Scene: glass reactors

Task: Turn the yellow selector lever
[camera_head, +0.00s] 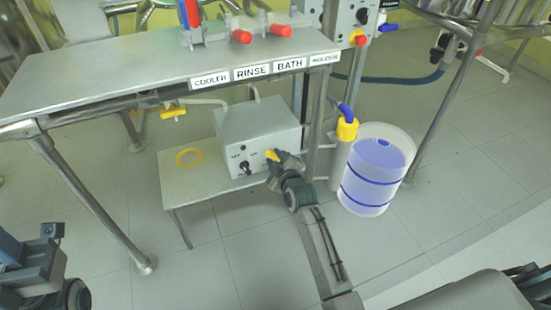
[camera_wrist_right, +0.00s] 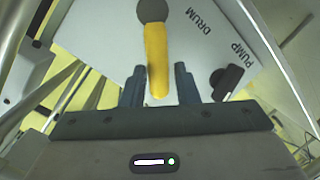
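The yellow selector lever (camera_wrist_right: 156,62) sits on the front of a light grey control box (camera_head: 250,122). In the right wrist view it hangs from a dark round hub, with its free end between my right gripper's fingers (camera_wrist_right: 159,88). The fingers stand apart, with gaps on both sides of the lever. In the head view my right gripper (camera_head: 277,160) is at the box front and partly covers the lever (camera_head: 271,155). The words DRUM and PUMP show beside the lever. My left gripper (camera_head: 32,255) is at the lower left, far from the box; its fingers are unclear.
A black knob (camera_head: 245,167) sits left of the lever. The box stands on a low shelf (camera_head: 190,193) with a yellow ring (camera_head: 189,157). Above is a bench (camera_head: 120,65) with label plates. A drum with blue liquid (camera_head: 373,175) stands right. Open floor lies in front.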

